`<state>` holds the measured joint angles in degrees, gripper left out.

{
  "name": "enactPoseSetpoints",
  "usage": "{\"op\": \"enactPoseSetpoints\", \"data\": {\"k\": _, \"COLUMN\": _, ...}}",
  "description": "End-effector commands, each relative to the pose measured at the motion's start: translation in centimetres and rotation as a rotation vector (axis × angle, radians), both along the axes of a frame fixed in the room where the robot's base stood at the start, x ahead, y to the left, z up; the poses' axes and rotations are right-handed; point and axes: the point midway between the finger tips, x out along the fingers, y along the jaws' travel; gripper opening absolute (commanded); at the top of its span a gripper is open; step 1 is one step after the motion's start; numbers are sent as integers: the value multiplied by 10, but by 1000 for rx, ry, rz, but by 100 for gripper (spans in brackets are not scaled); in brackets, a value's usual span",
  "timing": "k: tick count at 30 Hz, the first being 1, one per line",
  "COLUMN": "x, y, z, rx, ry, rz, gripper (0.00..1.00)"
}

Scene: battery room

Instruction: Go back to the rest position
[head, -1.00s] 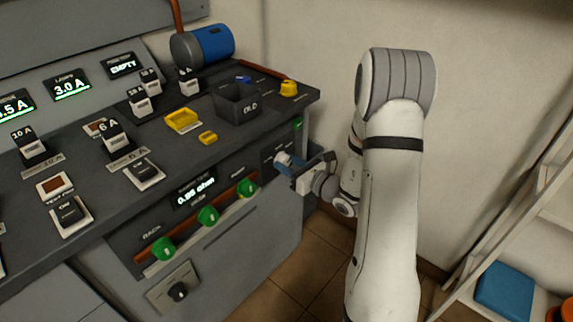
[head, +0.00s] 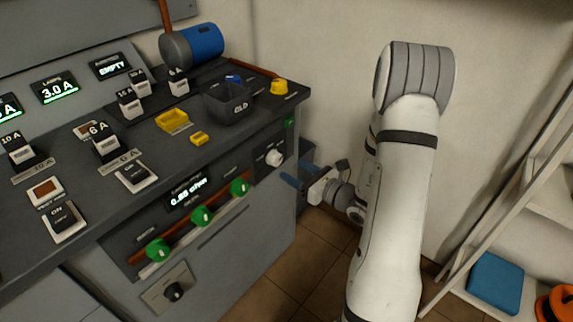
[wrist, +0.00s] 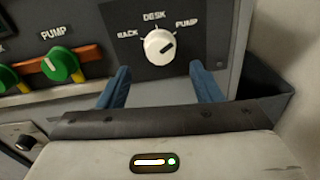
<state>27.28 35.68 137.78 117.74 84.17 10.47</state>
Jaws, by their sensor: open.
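My gripper (head: 289,179) is open and empty in front of the grey cabinet, to the right of the green knobs, with its blue fingers apart. In the wrist view its two blue fingers (wrist: 160,88) stand on either side below a white selector knob (wrist: 159,47), not touching it. The knob's panel is marked RACK, DESK and PUMP, and its pointer line is tilted toward the upper right, on the PUMP side. The same white knob (head: 274,158) shows in the head view on the cabinet front.
Green knobs (head: 202,216) sit along the cabinet front below a display. On the desk are a dark OLD bin (head: 228,107), a yellow tray (head: 172,121) and several breakers. A dark bin (head: 309,156) stands beside the cabinet, close behind my gripper. A shelf (head: 490,180) leans at right.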

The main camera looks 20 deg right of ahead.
Motion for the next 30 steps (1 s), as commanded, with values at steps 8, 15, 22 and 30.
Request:
{"op": "enactPoseSetpoints", "data": {"k": 8, "x": -13, "y": -8, "z": 1, "rx": 1, "ry": -1, "rz": 1, "gripper": 59}}
{"op": "enactPoseSetpoints", "data": {"k": 15, "x": -13, "y": -8, "z": 1, "rx": 0, "ry": 0, "rz": 1, "gripper": 59}}
{"op": "enactPoseSetpoints", "data": {"k": 22, "x": -15, "y": 0, "z": 13, "rx": -18, "ry": -9, "rz": 38, "gripper": 59}}
{"op": "enactPoseSetpoints", "data": {"k": 30, "x": -76, "y": 94, "z": 119, "rx": -323, "ry": -123, "rz": 546, "gripper": 59}}
